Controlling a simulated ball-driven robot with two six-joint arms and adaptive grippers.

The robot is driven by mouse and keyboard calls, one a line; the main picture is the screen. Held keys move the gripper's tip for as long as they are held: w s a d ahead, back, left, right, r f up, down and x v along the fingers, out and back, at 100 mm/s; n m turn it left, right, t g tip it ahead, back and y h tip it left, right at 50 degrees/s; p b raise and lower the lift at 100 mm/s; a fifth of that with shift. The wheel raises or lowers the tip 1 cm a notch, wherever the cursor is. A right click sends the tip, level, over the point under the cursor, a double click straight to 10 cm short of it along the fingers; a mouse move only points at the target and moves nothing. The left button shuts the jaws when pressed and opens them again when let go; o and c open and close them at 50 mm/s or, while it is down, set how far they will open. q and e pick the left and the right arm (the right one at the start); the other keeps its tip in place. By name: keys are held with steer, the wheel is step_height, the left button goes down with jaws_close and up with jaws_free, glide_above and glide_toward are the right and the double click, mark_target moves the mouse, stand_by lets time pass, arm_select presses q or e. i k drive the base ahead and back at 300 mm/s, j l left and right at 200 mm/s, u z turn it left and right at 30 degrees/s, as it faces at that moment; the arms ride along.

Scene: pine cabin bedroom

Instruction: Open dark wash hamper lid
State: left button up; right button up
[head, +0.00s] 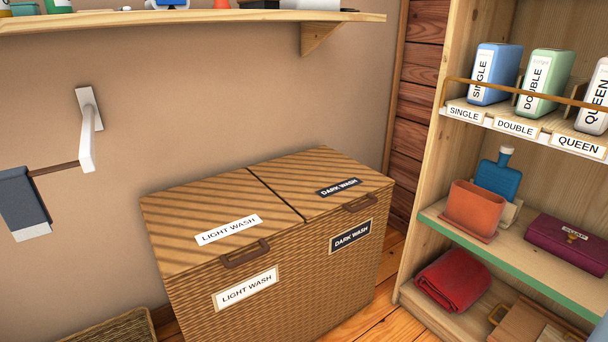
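The woven hamper (290,285) stands against the wall in the middle of the head view. Its top has two lids side by side. The dark wash lid (320,172) is on the right, flat and closed, with a black "DARK WASH" label and a brown handle (360,204) at its front edge. The light wash lid (200,215) is on the left, also closed, with a white label and its own handle (246,252). Neither of my grippers shows in the head view.
A wall shelf (190,18) runs above the hamper. A towel bar (88,130) juts out at left. A basket (105,328) sits at lower left.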

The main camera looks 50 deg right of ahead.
mark_target(317, 182)
steer(key=z, duration=1.8)
